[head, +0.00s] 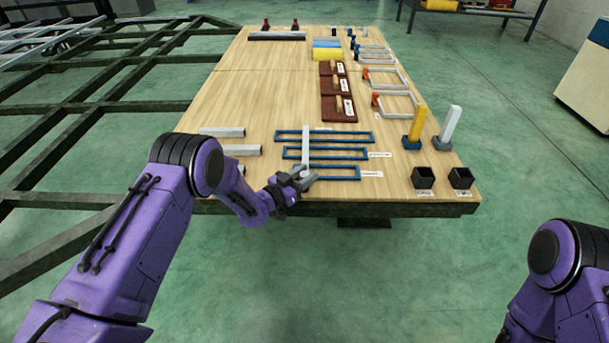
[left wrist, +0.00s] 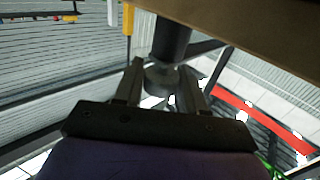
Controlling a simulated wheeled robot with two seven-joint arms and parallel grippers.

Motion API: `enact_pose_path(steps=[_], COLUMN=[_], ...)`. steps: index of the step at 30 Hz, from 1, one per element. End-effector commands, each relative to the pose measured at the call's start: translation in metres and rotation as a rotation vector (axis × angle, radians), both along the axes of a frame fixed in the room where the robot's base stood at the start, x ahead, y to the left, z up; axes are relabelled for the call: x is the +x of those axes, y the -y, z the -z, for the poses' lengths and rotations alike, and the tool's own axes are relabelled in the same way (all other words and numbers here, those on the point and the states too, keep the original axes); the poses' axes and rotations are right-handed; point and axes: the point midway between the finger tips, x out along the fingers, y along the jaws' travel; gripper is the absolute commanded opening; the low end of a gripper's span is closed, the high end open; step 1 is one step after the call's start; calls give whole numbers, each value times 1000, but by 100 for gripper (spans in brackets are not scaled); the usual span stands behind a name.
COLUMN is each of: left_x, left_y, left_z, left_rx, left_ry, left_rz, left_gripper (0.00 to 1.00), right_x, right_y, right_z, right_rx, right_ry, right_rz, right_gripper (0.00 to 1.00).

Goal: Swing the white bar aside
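In the left wrist view the two fingers (left wrist: 160,86) stand apart. A grey round knob (left wrist: 160,76) under a dark cylinder (left wrist: 171,40) shows between or just beyond the fingertips, and I cannot tell whether they touch it. My right gripper is out of view; only part of my right arm shows.
On the wooden table (head: 240,90) an upright yellow bar (head: 418,121) and another upright white bar (head: 451,123) stand at right, behind two black cups (head: 423,178) (head: 461,178). Grey bars (head: 238,150) lie left of the frames. A dark chassis frame (head: 85,98) is at left.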

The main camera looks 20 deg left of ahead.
Motion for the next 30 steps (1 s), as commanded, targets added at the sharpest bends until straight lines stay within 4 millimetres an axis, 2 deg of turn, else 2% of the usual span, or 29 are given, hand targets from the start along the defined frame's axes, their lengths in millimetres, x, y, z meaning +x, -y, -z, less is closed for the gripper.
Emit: enact_pose_path(steps=[6,16,17,18,26,30], left_x=[1,0,0,0,0,-10], left_y=[-1,-1,-1,-1,0,-8], left_z=[2,0,0,0,0,-1], left_rx=[2,0,0,0,0,1], left_ry=[5,-1,-1,-1,-1,-3], left_rz=[100,132,132,132,132,132], left_gripper=[0,0,46,58,58,58], right_x=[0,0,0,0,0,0], right_y=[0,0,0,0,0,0], right_z=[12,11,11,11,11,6], right_rx=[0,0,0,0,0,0], right_ry=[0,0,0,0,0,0], right_rz=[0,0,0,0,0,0], right_gripper=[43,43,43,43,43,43])
